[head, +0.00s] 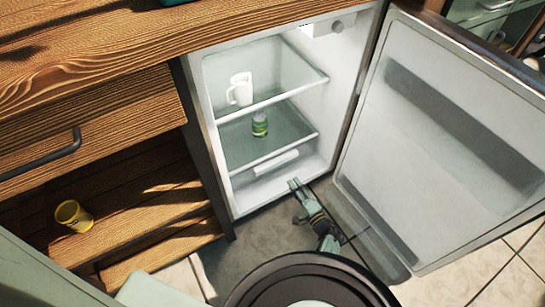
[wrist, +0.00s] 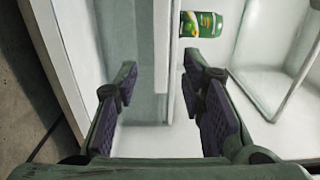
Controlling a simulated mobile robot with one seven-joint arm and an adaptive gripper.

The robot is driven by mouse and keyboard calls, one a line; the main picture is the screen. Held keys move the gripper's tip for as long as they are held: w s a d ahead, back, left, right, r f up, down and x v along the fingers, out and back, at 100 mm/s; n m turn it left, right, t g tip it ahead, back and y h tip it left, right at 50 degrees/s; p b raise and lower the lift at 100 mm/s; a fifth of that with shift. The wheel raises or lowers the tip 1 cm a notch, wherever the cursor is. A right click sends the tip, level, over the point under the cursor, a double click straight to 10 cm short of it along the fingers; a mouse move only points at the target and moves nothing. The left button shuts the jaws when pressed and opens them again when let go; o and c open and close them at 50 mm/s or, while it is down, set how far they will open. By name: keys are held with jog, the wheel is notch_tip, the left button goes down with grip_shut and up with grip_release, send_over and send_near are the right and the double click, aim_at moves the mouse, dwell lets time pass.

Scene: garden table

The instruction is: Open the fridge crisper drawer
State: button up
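The fridge (head: 212,130) stands with its door open. The crisper drawer (head: 245,182) is at its bottom, below the lower shelf, and looks shut. Its pale bar handle (head: 276,161) runs across the front. My gripper (head: 295,184) is low at the fridge opening, in front of and below the handle. In the wrist view my gripper (wrist: 158,78) is open, with nothing held between its dark finger pads. A pale upright strip (wrist: 161,45), seemingly the handle, shows ahead between the fingers. I cannot tell whether anything touches it.
The open door (head: 440,140) fills the right side. A white mug (head: 240,90) stands on the upper shelf and a green can (head: 260,125) on the lower one; the can (wrist: 197,24) also shows in the wrist view. A yellow tin (head: 73,215) sits in the cabinet at left.

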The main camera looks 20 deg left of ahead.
aim_at(278, 164)
jog(key=shift+b+x, duration=2.25)
jog(key=shift+x, duration=3.5)
jog(key=shift+c, duration=0.4)
grip_shut()
jog(key=shift+f, duration=0.1)
